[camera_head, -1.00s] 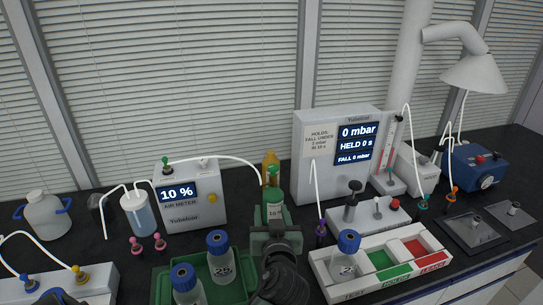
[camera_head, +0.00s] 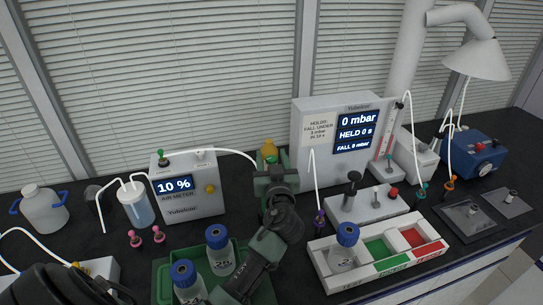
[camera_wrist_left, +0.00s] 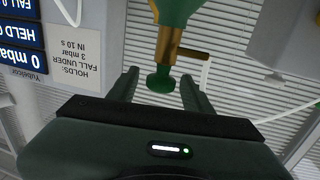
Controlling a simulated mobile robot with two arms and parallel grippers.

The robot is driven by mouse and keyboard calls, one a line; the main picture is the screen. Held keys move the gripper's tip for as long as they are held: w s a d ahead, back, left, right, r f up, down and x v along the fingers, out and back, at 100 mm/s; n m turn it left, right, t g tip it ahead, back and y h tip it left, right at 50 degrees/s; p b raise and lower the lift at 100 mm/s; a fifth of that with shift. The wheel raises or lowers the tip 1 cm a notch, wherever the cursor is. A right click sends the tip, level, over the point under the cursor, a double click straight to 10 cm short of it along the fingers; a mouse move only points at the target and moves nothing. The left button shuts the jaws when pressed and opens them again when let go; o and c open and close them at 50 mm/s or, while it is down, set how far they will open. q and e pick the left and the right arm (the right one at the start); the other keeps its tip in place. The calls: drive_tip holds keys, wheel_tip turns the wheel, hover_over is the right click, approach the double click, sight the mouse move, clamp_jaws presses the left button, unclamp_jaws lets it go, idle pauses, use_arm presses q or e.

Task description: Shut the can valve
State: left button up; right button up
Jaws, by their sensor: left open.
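The green gas can (camera_wrist_left: 176,10) shows at the top of the left wrist view, upside down, with a brass valve neck (camera_wrist_left: 168,45), a side stem and a green round valve knob (camera_wrist_left: 160,82). My left gripper (camera_wrist_left: 159,77) is open, with the knob between its two fingers; I cannot tell whether either finger touches it. In the head view my left gripper (camera_head: 273,168) is in front of the can and hides most of it. My right gripper is not in view.
An air meter reading 10 % (camera_head: 188,188) stands left of the gripper. A pressure tester reading 0 mbar (camera_head: 330,150) stands close on the right. A green tray with blue-capped bottles (camera_head: 220,250) is in front. A white sorting tray (camera_head: 330,284) lies at front right.

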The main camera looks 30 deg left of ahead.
use_arm(q)
drive_tip(key=shift+s+d, duration=0.1)
drive_tip(key=shift+c, duration=0.3)
clamp_jaws()
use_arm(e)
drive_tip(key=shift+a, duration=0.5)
use_arm(q)
drive_tip(key=shift+h, duration=0.3)
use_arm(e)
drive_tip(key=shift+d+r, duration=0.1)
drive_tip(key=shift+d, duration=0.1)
